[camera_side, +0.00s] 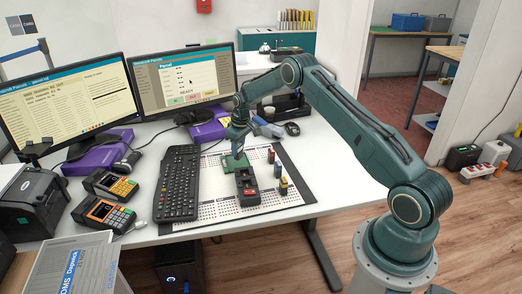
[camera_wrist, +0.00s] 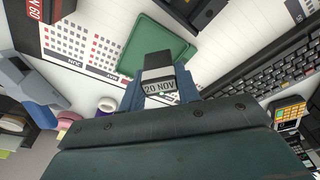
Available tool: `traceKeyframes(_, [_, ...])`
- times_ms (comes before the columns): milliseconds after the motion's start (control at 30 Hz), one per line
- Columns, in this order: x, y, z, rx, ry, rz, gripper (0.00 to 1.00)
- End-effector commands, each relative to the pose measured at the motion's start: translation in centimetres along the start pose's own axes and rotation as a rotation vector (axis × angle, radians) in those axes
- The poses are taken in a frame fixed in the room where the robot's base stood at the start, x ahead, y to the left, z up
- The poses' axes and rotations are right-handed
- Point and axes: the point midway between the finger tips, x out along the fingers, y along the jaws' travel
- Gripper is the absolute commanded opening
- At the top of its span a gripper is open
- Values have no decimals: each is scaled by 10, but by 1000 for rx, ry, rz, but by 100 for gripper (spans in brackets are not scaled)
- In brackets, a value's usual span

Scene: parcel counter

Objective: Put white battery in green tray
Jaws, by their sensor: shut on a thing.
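The green tray (camera_side: 228,169) lies on the white calendar mat beside the keyboard; it also shows in the wrist view (camera_wrist: 148,42). My gripper (camera_side: 236,150) is above the tray in the side view. In the wrist view its two blue fingers (camera_wrist: 159,95) are shut on a battery (camera_wrist: 158,76) with a dark end and a pale band reading "20 NOV". That battery overlaps the tray's near edge in this view; whether it touches the tray, I cannot tell. In the side view the held battery is too small to make out.
A dark charger-like box (camera_side: 248,188) with a red part stands just in front of the tray. Several small upright batteries, one of them yellow (camera_side: 284,187), stand along the mat's right side. The keyboard (camera_side: 177,184) is close on the left.

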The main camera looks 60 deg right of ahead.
Motion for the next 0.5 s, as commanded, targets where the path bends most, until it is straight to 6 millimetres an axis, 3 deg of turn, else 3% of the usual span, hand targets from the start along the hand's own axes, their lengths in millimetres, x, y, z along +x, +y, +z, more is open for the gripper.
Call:
traceKeyframes(300, [33,0,6,0,-2,-1,8])
traceKeyframes(500, [40,0,6,0,1,1,8])
